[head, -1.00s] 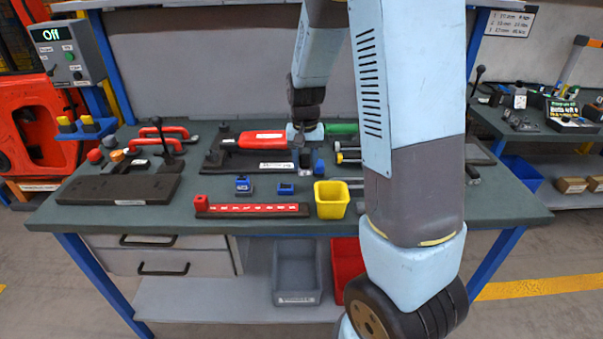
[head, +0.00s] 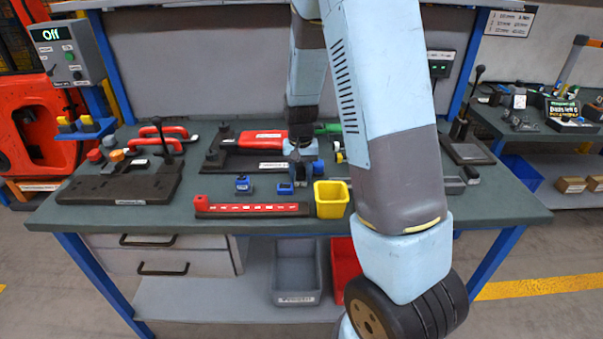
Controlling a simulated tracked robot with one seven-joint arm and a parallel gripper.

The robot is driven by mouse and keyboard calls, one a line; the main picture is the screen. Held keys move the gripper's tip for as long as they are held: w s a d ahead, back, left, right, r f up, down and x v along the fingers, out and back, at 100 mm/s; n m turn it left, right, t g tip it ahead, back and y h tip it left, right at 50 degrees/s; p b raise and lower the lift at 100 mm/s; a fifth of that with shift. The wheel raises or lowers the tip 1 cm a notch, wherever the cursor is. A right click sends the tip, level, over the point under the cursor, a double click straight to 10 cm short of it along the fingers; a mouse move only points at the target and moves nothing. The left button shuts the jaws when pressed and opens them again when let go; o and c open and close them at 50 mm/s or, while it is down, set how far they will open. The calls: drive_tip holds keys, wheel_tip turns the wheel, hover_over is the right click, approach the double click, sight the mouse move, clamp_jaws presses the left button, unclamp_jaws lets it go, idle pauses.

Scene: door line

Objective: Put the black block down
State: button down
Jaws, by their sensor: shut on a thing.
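My gripper (head: 300,174) points down over the middle of the workbench (head: 380,210), beside a small blue block (head: 285,188). It is shut on a small dark thing (head: 300,183), which looks like the black block. The fingers hide much of it, and its shape is hard to make out. It is low, close to the bench top; I cannot tell whether it touches the surface.
A yellow bin (head: 331,199) stands just right of my gripper, and a red strip (head: 252,209) lies in front. Another blue block (head: 243,184) sits to the left. A red-handled tool (head: 256,139) lies behind. Bare bench shows left of the red strip.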

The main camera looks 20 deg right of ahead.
drive_tip(key=c, duration=0.6)
unclamp_jaws()
drive_tip(key=shift+f, duration=0.1)
